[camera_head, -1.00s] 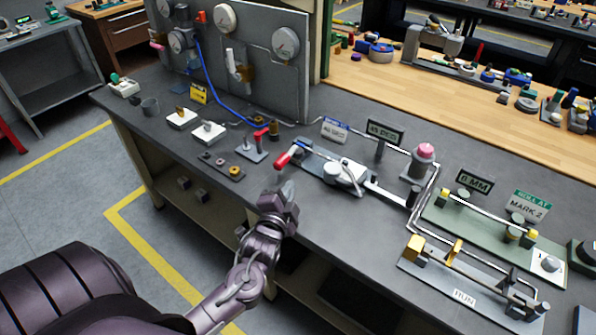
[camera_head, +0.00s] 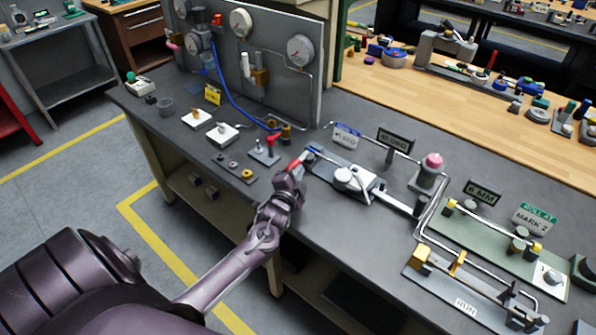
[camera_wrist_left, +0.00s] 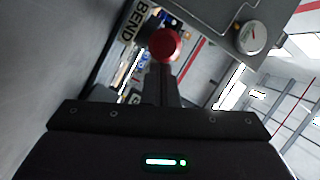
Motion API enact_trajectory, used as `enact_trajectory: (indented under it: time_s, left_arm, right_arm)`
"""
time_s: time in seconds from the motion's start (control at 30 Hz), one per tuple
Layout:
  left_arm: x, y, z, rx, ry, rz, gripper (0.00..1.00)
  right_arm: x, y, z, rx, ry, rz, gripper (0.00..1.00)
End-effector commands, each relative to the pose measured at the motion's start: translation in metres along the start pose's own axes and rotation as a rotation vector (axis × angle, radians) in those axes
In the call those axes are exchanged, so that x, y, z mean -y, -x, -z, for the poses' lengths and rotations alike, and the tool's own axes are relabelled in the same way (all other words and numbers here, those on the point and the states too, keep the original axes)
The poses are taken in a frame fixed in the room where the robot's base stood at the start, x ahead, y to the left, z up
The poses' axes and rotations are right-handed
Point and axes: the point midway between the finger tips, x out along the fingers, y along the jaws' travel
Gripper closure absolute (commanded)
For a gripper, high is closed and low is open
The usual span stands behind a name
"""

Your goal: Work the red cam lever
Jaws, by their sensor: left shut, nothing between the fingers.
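A red handle (camera_head: 296,161) sticks out from the left end of a bending fixture with a grey base plate (camera_head: 327,170) near the bench's front edge. My left gripper (camera_head: 293,177) is shut and empty, right at the near end of this handle and partly covering it. In the left wrist view a round red end (camera_wrist_left: 163,44) shows just past my left fingertips (camera_wrist_left: 163,73); whether they touch cannot be told. A second, smaller red lever (camera_head: 271,140) stands upright on a small plate to the left. My right gripper is not in view.
A panel with gauges (camera_head: 300,50) and a blue hose stands behind. A strip with small knobs (camera_head: 235,167) lies left of my gripper. A green plate (camera_head: 477,232) and a rod fixture (camera_head: 455,285) lie to the right. The front bench top between is fairly clear.

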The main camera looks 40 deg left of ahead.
Motion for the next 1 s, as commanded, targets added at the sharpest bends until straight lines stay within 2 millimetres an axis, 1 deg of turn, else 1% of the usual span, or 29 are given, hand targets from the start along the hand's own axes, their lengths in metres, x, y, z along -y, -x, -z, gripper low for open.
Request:
enact_trajectory:
  time_s: [0.27,0.4,0.5,1.0]
  left_arm:
    - [0.0,0.0,-0.001,-0.004,-0.002,-0.001,1.0]
    - [0.003,-0.002,-0.012,-0.047,-0.011,-0.018,1.0]
    - [0.004,-0.002,-0.017,-0.074,-0.012,-0.034,1.0]
    - [0.007,-0.003,-0.015,-0.082,-0.009,-0.038,1.0]
  right_arm:
    - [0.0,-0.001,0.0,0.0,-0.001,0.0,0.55]
    - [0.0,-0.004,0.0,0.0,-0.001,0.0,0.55]
    - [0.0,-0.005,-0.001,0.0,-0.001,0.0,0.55]
    - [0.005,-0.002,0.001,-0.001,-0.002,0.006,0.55]
